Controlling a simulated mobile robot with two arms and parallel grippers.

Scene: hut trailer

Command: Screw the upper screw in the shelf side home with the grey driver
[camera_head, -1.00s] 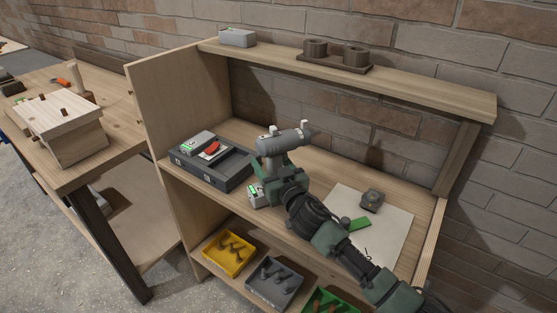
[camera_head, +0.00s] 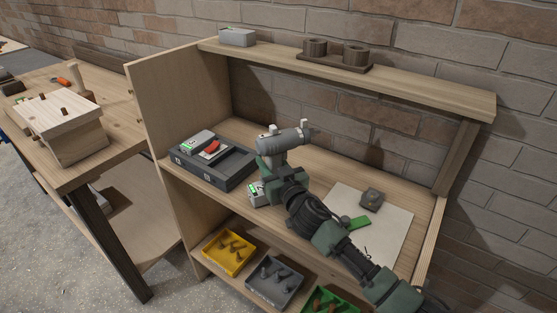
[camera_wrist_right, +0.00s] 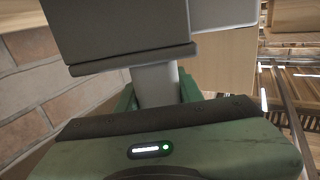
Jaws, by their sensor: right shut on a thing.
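The grey driver (camera_head: 285,141) is held upright above the middle shelf, its nose pointing right towards the back wall. My right gripper (camera_head: 270,163) is shut around its handle. In the right wrist view the grey handle (camera_wrist_right: 157,85) stands between the green jaws, with the driver's dark base filling the top. The shelf side (camera_head: 178,105) is the tall wooden panel at the left, well apart from the driver. A small dark spot at its outer left edge may be a screw, but it is too small to be sure. My left gripper is not in view.
A dark case (camera_head: 212,166) and a small grey charger-like box (camera_head: 257,192) lie on the middle shelf. A pale sheet (camera_head: 385,225) lies right. Yellow (camera_head: 228,253) and grey (camera_head: 275,281) bins stand below.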

